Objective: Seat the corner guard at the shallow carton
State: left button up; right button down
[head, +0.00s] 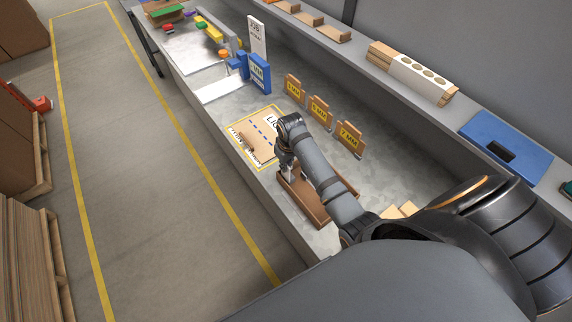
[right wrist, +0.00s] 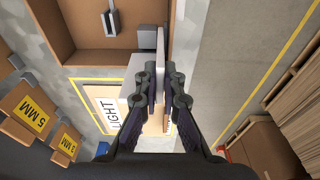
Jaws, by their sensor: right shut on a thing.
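The shallow carton (head: 318,214) is an open brown tray on the grey bench, under my right forearm. My right gripper (right wrist: 160,72) is shut on the corner guard (right wrist: 160,52), a pale thin piece standing between the fingers. In the head view my right gripper (head: 287,167) is at the far end of the carton. The guard is beside the carton's wall in the right wrist view; I cannot tell if it touches. My left gripper is not in view.
A yellow-outlined area marked LIGHT (right wrist: 103,104) lies past the carton. Brown millimetre cards (head: 319,108) stand along the back of the bench. A blue block (head: 259,73) stands farther off. The floor aisle (head: 150,190) left of the bench is clear.

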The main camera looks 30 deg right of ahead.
jog(key=shift+f+b, duration=0.75)
jog(key=shift+f, duration=1.15)
jog(key=c, duration=1.4)
grip_release()
jog(key=r, duration=0.4)
jog(key=s+r, duration=0.1)
jog(key=r, duration=0.7)
jog(key=shift+s, duration=0.2)
